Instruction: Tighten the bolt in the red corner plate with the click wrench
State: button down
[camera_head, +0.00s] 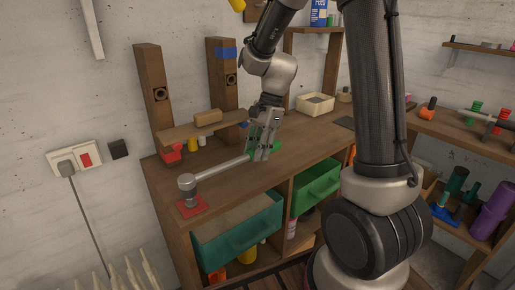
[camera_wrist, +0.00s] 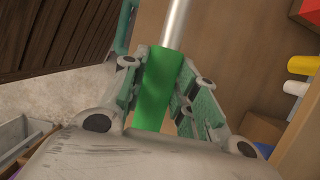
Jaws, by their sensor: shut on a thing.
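The click wrench (camera_head: 222,170) has a grey metal shaft and a thick round head at its left end. My gripper (camera_head: 262,146) is shut on its green handle, which shows between the fingers in the wrist view (camera_wrist: 156,88). The wrench lies roughly level above the bench, slanting from the handle at upper right to the head at lower left. Its head stands over the red corner plate (camera_head: 195,209) at the bench's front left corner. The bolt is hidden by the head, so I cannot tell how the head sits on it.
The wooden bench (camera_head: 240,185) has a teal drawer (camera_head: 240,240) and a green drawer (camera_head: 317,187) below. A low shelf (camera_head: 190,131) with a wooden block stands behind, with a red container (camera_head: 172,156) and a yellow item (camera_head: 192,146) beneath. A cream box (camera_head: 315,104) sits farther back.

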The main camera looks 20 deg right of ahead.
jog(key=shift+f, duration=1.45)
jog(key=shift+s+d+m+t, duration=0.2)
jog(key=shift+s+m, duration=0.45)
jog(key=shift+s, duration=0.55)
jog(key=shift+s+d+m+t, duration=0.2)
jog(key=shift+s+m, duration=0.45)
jog(key=shift+s, duration=0.55)
jog(key=shift+s+a+m+t, duration=0.15)
jog(key=shift+s+m, duration=0.4)
jog(key=shift+s, duration=0.6)
jog(key=shift+s+d+m+t, duration=0.1)
jog(key=shift+s+m+t, duration=0.15)
jog(key=shift+s+m, duration=0.6)
jog(key=shift+s+n, duration=0.25)
jog(key=shift+n, duration=0.05)
